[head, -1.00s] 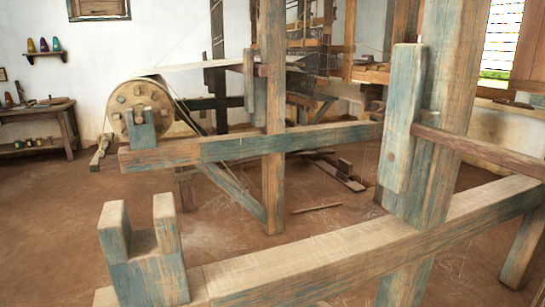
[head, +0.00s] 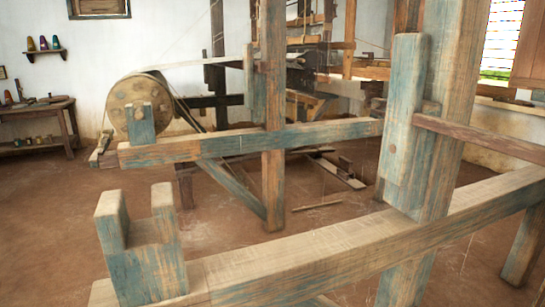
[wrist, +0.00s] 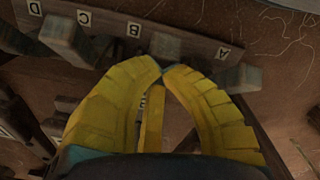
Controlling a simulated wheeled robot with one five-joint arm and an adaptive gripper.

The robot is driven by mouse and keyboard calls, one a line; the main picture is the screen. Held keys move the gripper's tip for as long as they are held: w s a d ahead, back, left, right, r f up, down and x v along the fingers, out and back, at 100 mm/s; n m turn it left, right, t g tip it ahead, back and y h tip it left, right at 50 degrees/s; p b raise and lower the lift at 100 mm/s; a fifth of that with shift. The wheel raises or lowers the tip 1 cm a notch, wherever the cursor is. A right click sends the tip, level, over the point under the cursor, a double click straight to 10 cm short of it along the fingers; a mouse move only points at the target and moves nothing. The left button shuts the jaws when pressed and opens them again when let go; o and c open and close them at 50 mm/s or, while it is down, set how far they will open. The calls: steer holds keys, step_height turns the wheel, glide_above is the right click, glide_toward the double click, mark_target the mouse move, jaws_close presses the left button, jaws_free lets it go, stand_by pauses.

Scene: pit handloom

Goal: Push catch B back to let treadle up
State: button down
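In the wrist view a dark wooden board (wrist: 195,47) carries white letter labels D, C, B and A from left to right. The B label (wrist: 134,30) is left of a grey block (wrist: 165,46), which looks like catch B. My gripper (wrist: 163,68) has yellow ribbed fingers with the tips together and nothing visible between them. The tips are just below this block in the picture; I cannot tell whether they touch it. Another block (wrist: 240,78) stands by the A label, right of my fingers. The gripper and catches cannot be made out in the head view.
A block (wrist: 68,42) stands near the C label. The head view shows a thick timber beam (head: 300,262), a tall post (head: 440,130) and a forked wooden bracket (head: 145,255) close in front. The loom's round beam end (head: 132,103) is behind. Bare earth floor (head: 60,220) is open at left.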

steer(key=shift+f, duration=0.2)
steer(key=shift+s+a+f, duration=0.2)
steer(key=shift+a+f, duration=0.25)
steer(key=shift+f, duration=0.35)
steer(key=shift+s+a+f, duration=0.15)
steer(key=shift+a+f, duration=0.3)
steer(key=shift+f, duration=0.3)
steer(key=shift+r, duration=0.2)
steer(key=shift+s+a+r+p, duration=0.1)
steer(key=shift+a+r+p, duration=0.15)
steer(key=shift+r+p, duration=0.65)
steer(key=shift+s+a+r+p, duration=0.1)
steer(key=shift+a+r+p, duration=0.1)
steer(key=shift+r+p, duration=0.7)
steer(key=shift+s+a+r+p, duration=0.1)
steer(key=shift+a+r+p, duration=0.15)
steer(key=shift+r+p, duration=0.65)
steer(key=shift+r, duration=0.15)
